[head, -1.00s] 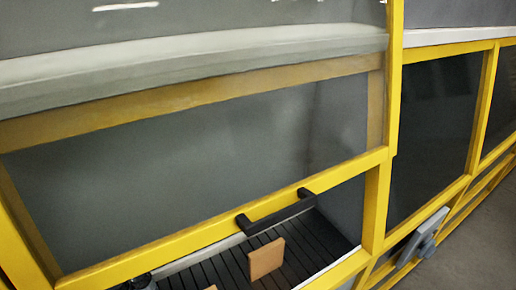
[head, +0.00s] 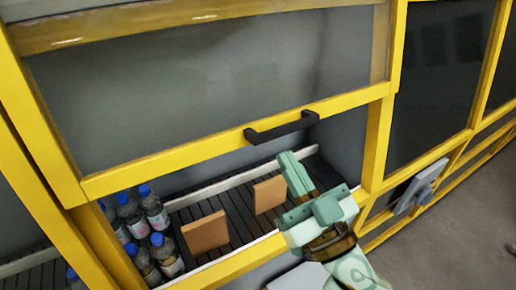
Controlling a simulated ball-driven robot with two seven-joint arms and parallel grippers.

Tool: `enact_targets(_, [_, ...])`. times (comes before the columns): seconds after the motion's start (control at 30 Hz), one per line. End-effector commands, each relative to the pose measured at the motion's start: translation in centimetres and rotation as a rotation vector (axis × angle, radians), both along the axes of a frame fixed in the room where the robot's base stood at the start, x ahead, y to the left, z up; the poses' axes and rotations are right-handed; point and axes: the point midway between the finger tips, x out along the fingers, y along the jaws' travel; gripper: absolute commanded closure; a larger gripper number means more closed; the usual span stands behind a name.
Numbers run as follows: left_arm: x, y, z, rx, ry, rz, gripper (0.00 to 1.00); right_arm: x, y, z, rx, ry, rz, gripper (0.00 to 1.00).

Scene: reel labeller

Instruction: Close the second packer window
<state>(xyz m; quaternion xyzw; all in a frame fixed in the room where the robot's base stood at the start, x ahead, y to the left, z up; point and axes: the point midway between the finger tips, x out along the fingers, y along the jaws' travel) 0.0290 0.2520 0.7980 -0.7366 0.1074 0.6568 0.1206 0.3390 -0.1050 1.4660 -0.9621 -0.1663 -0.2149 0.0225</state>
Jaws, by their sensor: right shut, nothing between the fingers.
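The packer window (head: 215,145) is a grey pane in a yellow frame. It is partly raised, with an open gap below its bottom bar. A black bar handle (head: 282,128) sits on that bottom bar. My right gripper (head: 289,160) is pale green and comes up from the bottom right. It is shut and empty, with its fingertips just below the handle in the picture, in front of the opening. I cannot tell whether it touches anything. My left gripper is not in view.
Behind the opening, a dark slatted conveyor (head: 237,217) carries two brown cards (head: 206,232) and several blue-capped bottles (head: 155,208). A yellow post (head: 378,140) stands right of the window. Further right are a dark panel (head: 435,80), a grey bracket (head: 420,187) and open floor.

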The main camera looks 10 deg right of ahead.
Motion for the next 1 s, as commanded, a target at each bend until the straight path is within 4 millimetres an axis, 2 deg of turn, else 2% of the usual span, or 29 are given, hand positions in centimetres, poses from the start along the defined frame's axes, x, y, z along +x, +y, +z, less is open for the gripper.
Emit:
enact_targets(0.23, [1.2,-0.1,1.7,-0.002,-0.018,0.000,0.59,2.3,0.8,1.1,0.024,0.014,0.012,1.00])
enact_targets(0.6, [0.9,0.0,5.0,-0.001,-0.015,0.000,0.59,9.0,3.3,4.3,0.023,0.015,0.013,1.00])
enact_targets(0.67, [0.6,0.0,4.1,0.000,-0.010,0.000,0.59,8.5,3.1,2.3,0.025,0.024,0.011,1.00])
enact_targets(0.73, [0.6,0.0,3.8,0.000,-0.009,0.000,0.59,8.2,3.0,1.2,0.023,0.023,0.011,1.00])
enact_targets(1.0, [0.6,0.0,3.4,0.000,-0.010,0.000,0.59,7.8,2.8,-0.2,0.023,0.019,0.011,1.00])
